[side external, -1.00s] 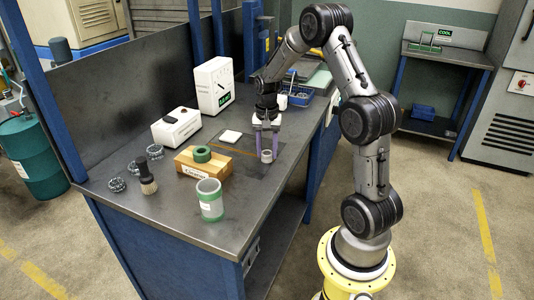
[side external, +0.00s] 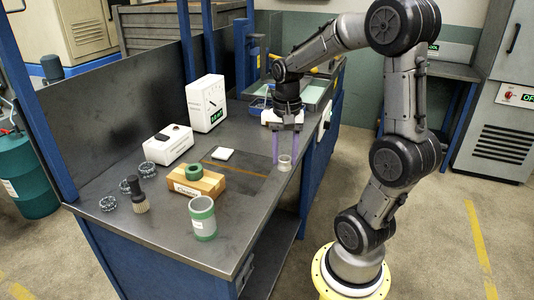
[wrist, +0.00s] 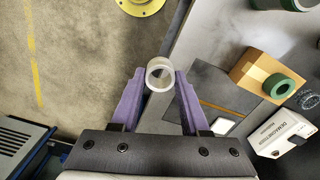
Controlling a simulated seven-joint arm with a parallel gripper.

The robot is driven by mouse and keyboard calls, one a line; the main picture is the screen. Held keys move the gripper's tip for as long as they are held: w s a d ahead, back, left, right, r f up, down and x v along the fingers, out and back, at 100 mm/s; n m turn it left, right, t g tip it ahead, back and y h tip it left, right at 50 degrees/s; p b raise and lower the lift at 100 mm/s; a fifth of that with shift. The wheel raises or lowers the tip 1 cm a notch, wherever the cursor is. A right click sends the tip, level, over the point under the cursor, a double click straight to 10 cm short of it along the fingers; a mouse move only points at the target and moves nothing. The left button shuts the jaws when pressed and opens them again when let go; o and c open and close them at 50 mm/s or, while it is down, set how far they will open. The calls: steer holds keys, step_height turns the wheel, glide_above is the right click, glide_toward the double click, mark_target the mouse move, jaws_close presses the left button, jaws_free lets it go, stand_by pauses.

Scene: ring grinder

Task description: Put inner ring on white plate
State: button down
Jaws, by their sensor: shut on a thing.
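My gripper (side external: 285,154) has two purple fingers and is shut on a small pale grey inner ring (side external: 285,163). In the wrist view the ring (wrist: 160,74) sits between the fingertips of my gripper (wrist: 160,78), with its open bore facing the camera. In the side view the ring is near the bench's right edge; its exact height is hard to tell. The white plate (side external: 223,154) is a small flat square lying on the bench, to the left of my gripper. In the wrist view part of it shows beyond the right finger (wrist: 222,126).
A wooden block (side external: 197,183) with a green ring (side external: 194,170) stands left of the gripper. A green-white cylinder (side external: 203,219), a brush (side external: 139,197), a white demagnetizer (side external: 168,145) and a gauge box (side external: 206,103) stand around. Bench between gripper and plate looks clear.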

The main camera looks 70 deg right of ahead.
steer(key=w+d+r+m, duration=0.2)
steer(key=w+d+r, duration=0.2)
steer(key=w, duration=0.2)
glide_above(223, 152)
steer(key=f, duration=0.7)
steer(key=s+f, duration=0.1)
steer(key=f, duration=0.3)
steer(key=shift+a, duration=0.35)
steer(key=shift+w+d+f, duration=0.2)
steer(key=shift+w+f, duration=0.1)
steer(key=shift+f, duration=0.15)
steer(key=shift+w+d+f, duration=0.15)
steer(key=shift+w+f, duration=0.1)
steer(key=shift+f, duration=1.5)
steer(key=shift+f, duration=0.2)
steer(key=shift+c, duration=2)
jaws_free()
